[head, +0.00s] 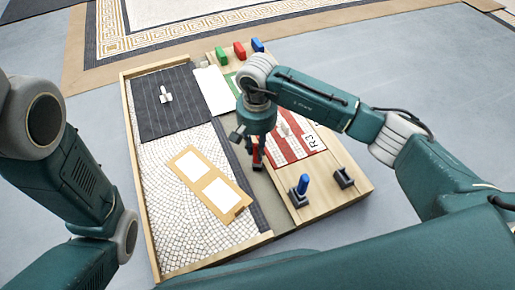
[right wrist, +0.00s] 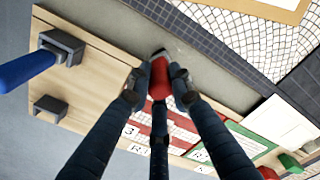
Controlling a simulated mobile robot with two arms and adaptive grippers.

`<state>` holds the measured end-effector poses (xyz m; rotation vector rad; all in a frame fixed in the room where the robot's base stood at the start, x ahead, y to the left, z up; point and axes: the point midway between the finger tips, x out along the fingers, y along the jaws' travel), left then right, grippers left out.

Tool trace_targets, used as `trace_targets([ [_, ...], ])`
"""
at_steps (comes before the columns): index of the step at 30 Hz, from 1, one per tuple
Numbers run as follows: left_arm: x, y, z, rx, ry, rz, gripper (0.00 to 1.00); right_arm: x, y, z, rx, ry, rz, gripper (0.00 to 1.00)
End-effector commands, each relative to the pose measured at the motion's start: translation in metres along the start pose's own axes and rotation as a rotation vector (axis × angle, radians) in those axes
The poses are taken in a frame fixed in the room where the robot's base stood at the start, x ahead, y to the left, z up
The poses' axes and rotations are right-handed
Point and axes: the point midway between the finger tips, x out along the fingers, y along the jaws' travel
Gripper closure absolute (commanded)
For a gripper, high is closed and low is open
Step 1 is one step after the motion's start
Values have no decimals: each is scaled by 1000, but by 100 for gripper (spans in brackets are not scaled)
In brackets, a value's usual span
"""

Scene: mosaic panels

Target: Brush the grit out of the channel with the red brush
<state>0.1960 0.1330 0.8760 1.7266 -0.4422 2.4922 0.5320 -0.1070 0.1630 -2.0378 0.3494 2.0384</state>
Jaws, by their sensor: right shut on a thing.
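The red brush (head: 257,158) is upright in my right gripper (head: 252,140), over the channel. In the right wrist view the fingers of my right gripper (right wrist: 160,84) are shut on the red brush (right wrist: 159,78). The channel (head: 274,205) is a narrow grey strip between the mosaic panel and the wooden board; it also shows in the right wrist view (right wrist: 205,52). I cannot make out grit in it, nor whether the bristles touch its floor. My left arm shows at the left, but its gripper is out of view.
A blue brush (head: 303,183) stands in a dark holder, and an empty holder (head: 344,178) is beside it. A tan frame with white panes (head: 208,184) lies on the mosaic. A red-striped panel (head: 292,143) is right of the channel.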

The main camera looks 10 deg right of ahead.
Motion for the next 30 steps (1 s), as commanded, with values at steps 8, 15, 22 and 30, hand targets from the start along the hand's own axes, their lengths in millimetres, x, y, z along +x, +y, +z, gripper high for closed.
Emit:
trace_targets([
  [8,-8,2,-3,0,0,0,73,0,-8,-12,1,1,-1,100],
  [15,-14,3,-5,0,0,0,73,1,-12,-20,1,2,0,100],
  [22,-19,4,-6,0,0,0,73,0,-17,-28,1,1,-1,100],
  [30,-27,6,-9,-1,0,0,73,0,-23,-39,1,3,-1,100],
])
